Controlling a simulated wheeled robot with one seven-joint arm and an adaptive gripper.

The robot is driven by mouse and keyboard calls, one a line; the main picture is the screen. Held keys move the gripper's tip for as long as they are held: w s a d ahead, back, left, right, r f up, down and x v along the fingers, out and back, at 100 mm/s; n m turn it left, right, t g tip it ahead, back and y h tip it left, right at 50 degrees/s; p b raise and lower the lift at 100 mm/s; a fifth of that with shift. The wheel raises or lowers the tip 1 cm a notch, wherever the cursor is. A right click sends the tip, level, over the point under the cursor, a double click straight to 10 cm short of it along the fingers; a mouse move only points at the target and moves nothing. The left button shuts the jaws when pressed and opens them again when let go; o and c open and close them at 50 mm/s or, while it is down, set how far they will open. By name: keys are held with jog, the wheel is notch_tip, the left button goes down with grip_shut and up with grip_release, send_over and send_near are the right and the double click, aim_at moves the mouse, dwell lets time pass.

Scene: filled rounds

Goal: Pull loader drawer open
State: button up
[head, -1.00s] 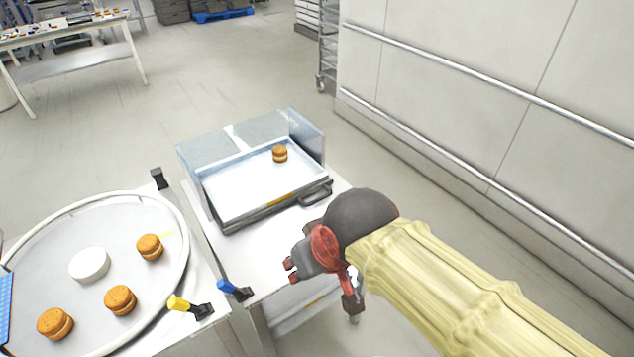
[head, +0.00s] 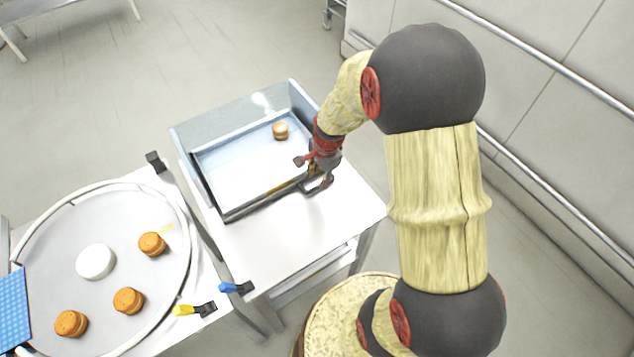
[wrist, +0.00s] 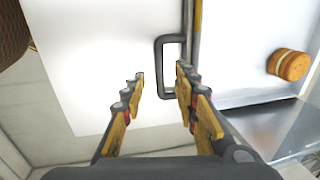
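The loader (head: 180,141) is a pale box with clear walls on a white table. Its drawer (head: 235,172) is a shallow white tray with a dark front edge, a yellow strip and one filled round (head: 280,131) inside. The dark handle (head: 321,186) sticks out from the drawer front. My gripper (head: 313,171) is at the handle, pointing down and partly hiding it. In the wrist view the fingers (wrist: 160,75) are apart, with the handle's outer bar (wrist: 159,66) between their tips. I cannot tell whether either finger touches it.
At left is a round tray (head: 66,217) with several filled rounds and a white disc (head: 96,262). Blue (head: 236,288) and yellow (head: 193,310) clamps sit at the table edges. The white tabletop (head: 290,240) before the drawer is clear. A railed wall stands at right.

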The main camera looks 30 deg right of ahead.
aim_at(316, 187)
jog(key=f, duration=0.2)
jog(key=f+b, duration=0.1)
jog(key=f, duration=0.1)
jog(key=w+f, duration=0.1)
jog(key=f, duration=0.1)
jog(key=shift+f, duration=0.1)
jog(key=shift+c, duration=1.1)
grip_shut()
